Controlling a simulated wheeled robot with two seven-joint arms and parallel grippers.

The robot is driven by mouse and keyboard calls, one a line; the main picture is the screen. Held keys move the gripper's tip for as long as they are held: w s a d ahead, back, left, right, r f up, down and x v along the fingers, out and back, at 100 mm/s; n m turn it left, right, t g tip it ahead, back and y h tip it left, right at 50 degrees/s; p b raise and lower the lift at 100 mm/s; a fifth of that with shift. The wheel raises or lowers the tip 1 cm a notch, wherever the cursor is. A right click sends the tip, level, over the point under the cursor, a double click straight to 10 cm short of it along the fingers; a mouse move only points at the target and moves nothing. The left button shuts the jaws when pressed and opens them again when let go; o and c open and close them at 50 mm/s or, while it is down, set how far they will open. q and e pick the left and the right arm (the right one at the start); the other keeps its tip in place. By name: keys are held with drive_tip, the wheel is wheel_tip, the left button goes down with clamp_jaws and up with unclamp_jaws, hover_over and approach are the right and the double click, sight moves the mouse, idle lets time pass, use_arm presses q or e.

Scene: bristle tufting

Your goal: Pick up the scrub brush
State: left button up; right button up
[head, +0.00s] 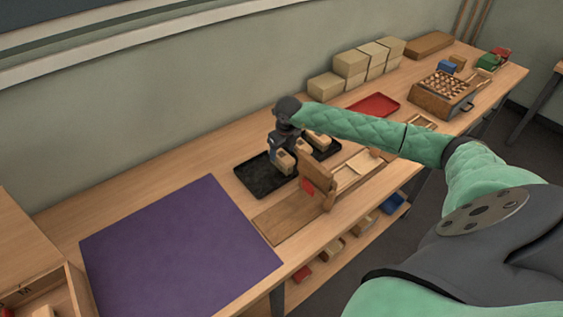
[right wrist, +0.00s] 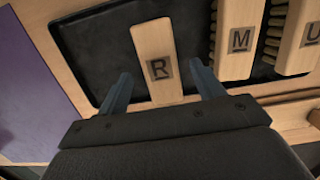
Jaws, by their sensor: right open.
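Several wooden brush blocks lie on a black tray (head: 256,184). In the head view the right gripper (head: 283,158) is over the tray. My left gripper is not in view.
A purple mat (head: 175,250) covers the table to the left. A wooden fixture (head: 318,178) stands close to the right of the gripper. A red tray (head: 374,105), stacked tan boxes (head: 350,66) and a slotted wooden box (head: 443,94) are farther back.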

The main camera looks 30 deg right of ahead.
sight(282, 154)
drive_tip(key=f, duration=0.3)
drive_tip(key=f+b, duration=0.1)
drive_tip(key=shift+w+f, duration=0.5)
drive_tip(key=shift+f, duration=0.2)
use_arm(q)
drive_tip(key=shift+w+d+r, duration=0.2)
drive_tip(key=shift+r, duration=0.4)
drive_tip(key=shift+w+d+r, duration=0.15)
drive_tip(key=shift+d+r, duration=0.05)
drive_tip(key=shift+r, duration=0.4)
use_arm(e)
drive_tip(key=shift+c, duration=0.5)
drive_tip(key=c, duration=1)
